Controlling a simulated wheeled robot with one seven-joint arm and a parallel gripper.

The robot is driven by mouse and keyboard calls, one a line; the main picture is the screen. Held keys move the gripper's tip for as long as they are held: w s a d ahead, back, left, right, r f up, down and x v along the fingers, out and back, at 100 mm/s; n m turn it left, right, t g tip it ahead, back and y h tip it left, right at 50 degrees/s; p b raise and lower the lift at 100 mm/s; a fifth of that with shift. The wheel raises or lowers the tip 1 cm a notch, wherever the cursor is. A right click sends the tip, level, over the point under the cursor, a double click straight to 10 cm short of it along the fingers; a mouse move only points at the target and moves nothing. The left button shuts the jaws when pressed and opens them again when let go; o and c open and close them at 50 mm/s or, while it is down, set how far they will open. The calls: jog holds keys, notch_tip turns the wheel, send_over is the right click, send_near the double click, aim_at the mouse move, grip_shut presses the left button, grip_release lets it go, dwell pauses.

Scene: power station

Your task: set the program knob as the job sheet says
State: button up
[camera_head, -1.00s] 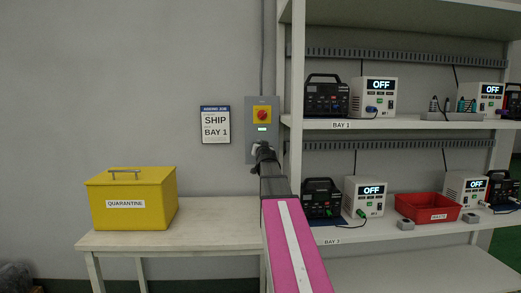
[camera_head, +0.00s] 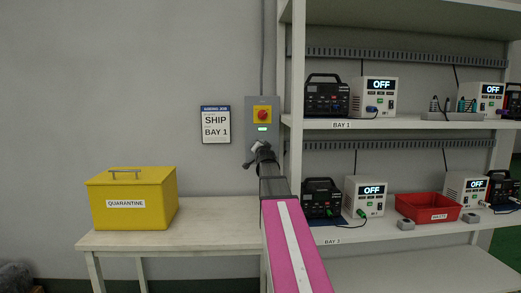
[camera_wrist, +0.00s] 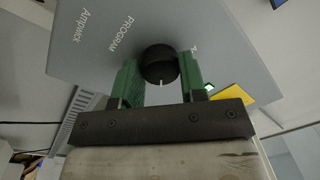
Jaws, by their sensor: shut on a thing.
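The job sheet (camera_head: 215,125) hangs on the wall and reads "SHIP BAY 1" under a blue header. Right of it is a grey control box (camera_head: 250,106) with a yellow-and-red switch (camera_head: 262,115) and a small lit green display (camera_head: 262,128). My gripper (camera_head: 258,150) is at the lower part of this box, where my arm hides the knob. In the wrist view, the black program knob (camera_wrist: 159,62) sits between my green fingers, which are shut on it. A white pointer line on it faces the picture's bottom. "PROGRAM" and part of another label show on the panel.
A yellow quarantine box (camera_head: 133,204) stands on a pale table (camera_head: 190,238) at left. At right, a shelf (camera_head: 390,124) holds black power stations, white units reading "OFF" and a red waste bin (camera_head: 428,208). The shelf post is close beside the control box.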

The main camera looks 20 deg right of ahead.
jog(key=o, duration=0.9)
jog(key=shift+s, duration=0.1)
jog(key=v, duration=1)
jog(key=shift+s, duration=0.3)
jog(key=shift+a, duration=0.1)
